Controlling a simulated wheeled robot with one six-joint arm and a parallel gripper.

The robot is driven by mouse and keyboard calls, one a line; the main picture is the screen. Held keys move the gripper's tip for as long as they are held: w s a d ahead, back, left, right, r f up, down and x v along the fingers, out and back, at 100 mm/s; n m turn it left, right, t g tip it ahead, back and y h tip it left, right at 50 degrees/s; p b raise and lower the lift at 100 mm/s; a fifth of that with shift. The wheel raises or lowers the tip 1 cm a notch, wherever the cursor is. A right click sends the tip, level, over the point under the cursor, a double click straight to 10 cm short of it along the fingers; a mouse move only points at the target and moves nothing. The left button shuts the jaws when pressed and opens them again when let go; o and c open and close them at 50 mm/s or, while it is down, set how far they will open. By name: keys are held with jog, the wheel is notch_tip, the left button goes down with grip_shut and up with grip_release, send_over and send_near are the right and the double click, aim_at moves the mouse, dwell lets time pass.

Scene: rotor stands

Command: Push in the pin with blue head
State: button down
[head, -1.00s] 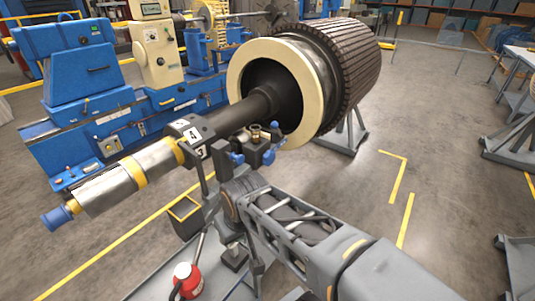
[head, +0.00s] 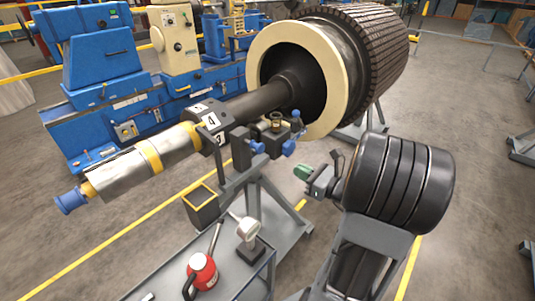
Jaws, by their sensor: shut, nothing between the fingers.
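A dark block (head: 270,138) with a brass fitting (head: 277,121) sits beside the rotor shaft, on the stand. Blue-headed parts show around it: one at its left (head: 257,147), one low at its right (head: 289,148), and one upright behind at the right (head: 296,115). I cannot tell which of them is the pin or how far in any sits. My gripper (head: 301,173), with green fingertips, is shut and empty. In the picture it is below and right of the block, apart from the blue heads.
The rotor (head: 345,60) with its cream ring lies behind the block, and its shaft runs to the lower left. A grey cart (head: 225,262) in front carries a red can (head: 201,275) and a dial gauge (head: 247,232). Open floor lies to the right.

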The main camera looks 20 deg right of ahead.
aim_at(262, 148)
jog(key=x, duration=0.4)
jog(key=p+x, duration=0.1)
jog(key=x, duration=0.8)
jog(key=shift+w+d+r, duration=0.15)
jog(key=shift+d, duration=0.2)
jog(key=shift+w+a+m, duration=0.1)
jog(key=shift+w+m, duration=0.15)
jog(key=shift+m, duration=0.05)
jog(key=x, duration=0.4)
jog(key=shift+b, duration=0.4)
jog(key=shift+s+r, duration=0.15)
